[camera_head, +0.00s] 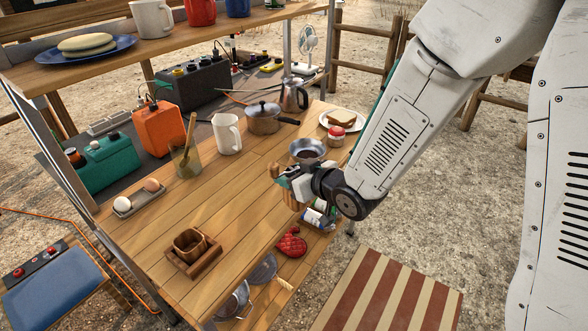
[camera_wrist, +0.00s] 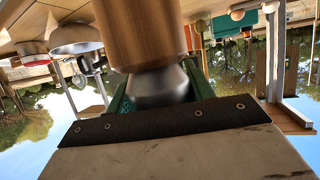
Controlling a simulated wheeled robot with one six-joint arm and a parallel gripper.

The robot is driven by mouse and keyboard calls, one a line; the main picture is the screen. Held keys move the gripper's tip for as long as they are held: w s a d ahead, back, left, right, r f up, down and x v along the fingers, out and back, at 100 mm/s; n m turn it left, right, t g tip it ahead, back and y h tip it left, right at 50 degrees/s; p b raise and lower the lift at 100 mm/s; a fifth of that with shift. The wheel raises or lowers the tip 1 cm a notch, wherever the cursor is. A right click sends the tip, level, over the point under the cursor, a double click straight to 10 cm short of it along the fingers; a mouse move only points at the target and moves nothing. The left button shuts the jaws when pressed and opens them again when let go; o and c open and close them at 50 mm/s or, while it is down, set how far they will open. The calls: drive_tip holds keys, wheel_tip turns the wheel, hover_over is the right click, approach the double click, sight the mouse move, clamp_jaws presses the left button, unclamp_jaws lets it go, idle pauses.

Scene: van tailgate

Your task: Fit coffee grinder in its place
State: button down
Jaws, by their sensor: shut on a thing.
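The coffee grinder, a wooden cylinder (camera_wrist: 145,30) with a rounded grey metal part (camera_wrist: 160,87), fills the upper middle of the wrist view. My gripper (camera_wrist: 160,95) is shut on it. In the head view my gripper (camera_head: 288,182) is at the right front edge of the wooden tabletop (camera_head: 235,190), and hides most of the grinder; a bit of its wood (camera_head: 292,201) shows below. A square wooden holder (camera_head: 192,255) with a raised open socket sits near the front left of the tabletop, apart from my gripper. I cannot tell for sure that this is the grinder's place.
A metal bowl (camera_head: 307,149) and a red-lidded jar (camera_head: 336,136) are close behind my gripper. A glass with a wooden utensil (camera_head: 186,160), a white mug (camera_head: 226,134), a pot (camera_head: 263,119) and an egg tray (camera_head: 137,199) stand along the back. The middle tabletop is clear.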

drive_tip(key=s+a+r+n+g+y, duration=0.1)
drive_tip(key=s+a+r, duration=0.25)
drive_tip(key=a, duration=0.45)
drive_tip(key=s+a+r+n+g+y, duration=0.1)
drive_tip(key=s+a+r, duration=0.3)
drive_tip(key=a, duration=0.5)
drive_tip(key=s+a+r+n+g+y, duration=0.1)
drive_tip(key=s+a+r, duration=0.1)
drive_tip(key=s+a, duration=0.45)
wheel_tip(320, 180, down, 9)
drive_tip(key=w+a, duration=0.1)
drive_tip(key=w, duration=0.1)
drive_tip(key=shift+a+f+t, duration=0.2)
drive_tip(key=shift+a+t, duration=0.1)
drive_tip(key=shift+a, duration=0.1)
drive_tip(key=shift+c, duration=2.4)
unclamp_jaws()
drive_tip(key=shift+f+h, duration=0.1)
drive_tip(key=shift+h, duration=0.2)
drive_tip(key=v, duration=0.7)
drive_tip(key=shift+d, duration=0.35)
